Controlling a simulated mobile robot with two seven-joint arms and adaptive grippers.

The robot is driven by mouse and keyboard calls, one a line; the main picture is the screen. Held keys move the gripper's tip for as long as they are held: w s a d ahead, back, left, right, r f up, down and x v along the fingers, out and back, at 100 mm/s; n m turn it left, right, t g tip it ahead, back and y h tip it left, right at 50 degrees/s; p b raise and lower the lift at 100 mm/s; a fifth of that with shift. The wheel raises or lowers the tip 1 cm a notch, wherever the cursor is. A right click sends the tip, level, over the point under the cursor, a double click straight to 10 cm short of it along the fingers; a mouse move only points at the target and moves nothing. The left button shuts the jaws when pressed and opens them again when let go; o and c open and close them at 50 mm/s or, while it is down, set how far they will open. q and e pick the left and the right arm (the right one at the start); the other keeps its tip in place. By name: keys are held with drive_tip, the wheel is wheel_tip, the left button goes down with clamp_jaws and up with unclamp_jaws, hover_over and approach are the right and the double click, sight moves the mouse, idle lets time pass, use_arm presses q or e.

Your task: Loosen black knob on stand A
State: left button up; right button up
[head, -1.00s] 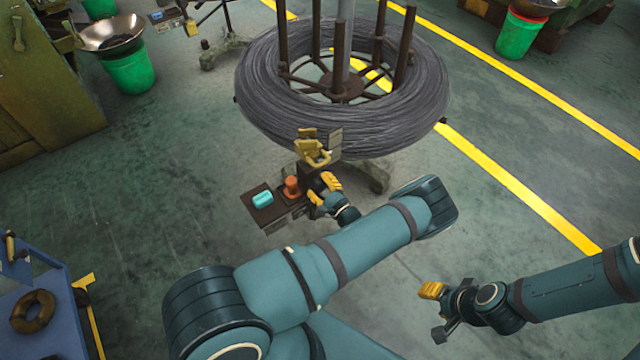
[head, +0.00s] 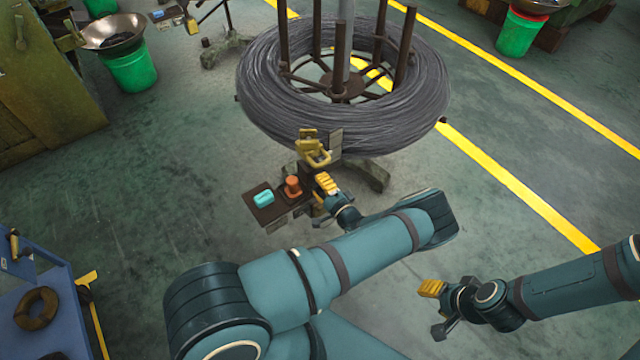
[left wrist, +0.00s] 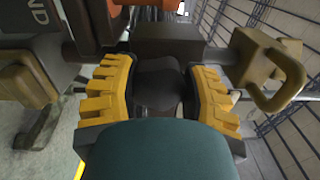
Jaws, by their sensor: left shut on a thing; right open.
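The stand (head: 341,60) carries a big coil of grey wire. A small dark shelf (head: 268,212) juts from its near side. The black knob (left wrist: 158,85) shows in the left wrist view between the yellow fingers of my left gripper (left wrist: 158,92), below a dark block. My left gripper is shut on the knob. In the head view this gripper (head: 323,190) is at the right of the shelf, and the knob is hidden there. My right gripper (head: 437,309) is open and empty above the floor at the lower right.
On the shelf are a teal item (head: 263,198) and an orange-brown item (head: 293,186). A yellow hook-like part (head: 315,152) sits just above my left gripper. A blue cart (head: 50,330) with a dark ring stands at lower left. The floor left of the shelf is clear.

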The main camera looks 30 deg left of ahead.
idle(0.5)
use_arm(q)
drive_tip(key=o, duration=1.2)
drive_tip(key=v, duration=1.2)
